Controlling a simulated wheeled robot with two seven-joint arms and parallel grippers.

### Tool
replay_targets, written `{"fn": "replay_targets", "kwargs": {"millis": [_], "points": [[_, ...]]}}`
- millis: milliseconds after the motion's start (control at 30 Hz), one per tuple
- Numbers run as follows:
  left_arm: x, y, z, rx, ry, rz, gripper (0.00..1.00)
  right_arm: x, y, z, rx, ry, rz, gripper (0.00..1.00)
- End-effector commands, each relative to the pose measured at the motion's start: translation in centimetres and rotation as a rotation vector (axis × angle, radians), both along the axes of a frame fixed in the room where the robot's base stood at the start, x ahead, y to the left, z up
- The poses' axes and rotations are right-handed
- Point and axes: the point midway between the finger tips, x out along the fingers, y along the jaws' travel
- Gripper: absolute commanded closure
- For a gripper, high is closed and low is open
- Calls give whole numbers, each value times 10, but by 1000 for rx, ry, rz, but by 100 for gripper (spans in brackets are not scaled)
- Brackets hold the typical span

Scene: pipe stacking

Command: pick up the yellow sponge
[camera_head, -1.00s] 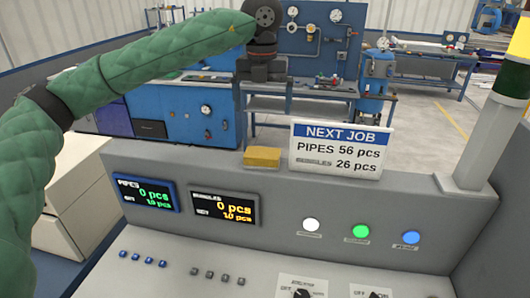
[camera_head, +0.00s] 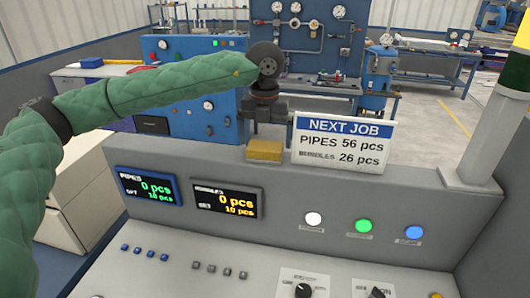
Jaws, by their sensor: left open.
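The yellow sponge (camera_head: 265,150) lies on the top ledge of the grey control console, just left of the white job sign. My left arm, in a green quilted sleeve, comes in from the left. My left gripper (camera_head: 267,133) points down right above the sponge, its open fingers at or just over the sponge's far side. I cannot tell whether the fingers touch it. My right gripper is not in view.
The "NEXT JOB" sign (camera_head: 341,144) stands close to the right of the sponge. The console (camera_head: 200,155) carries displays, lit buttons and knobs. A light pole (camera_head: 487,130) rises at the right. The ledge left of the sponge is clear.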

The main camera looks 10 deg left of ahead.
Motion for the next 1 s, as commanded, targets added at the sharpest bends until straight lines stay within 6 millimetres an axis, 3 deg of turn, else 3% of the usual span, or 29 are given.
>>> {"fn": "replay_targets", "kwargs": {"millis": [200,467,667,1000], "points": [[0,0,-31,1,1,0,0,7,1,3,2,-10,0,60],[0,0,-35,0,0,-1,0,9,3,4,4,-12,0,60],[0,0,-35,0,0,-1,35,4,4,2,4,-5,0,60],[0,0,-31,0,0,-1,36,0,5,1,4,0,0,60]]}}
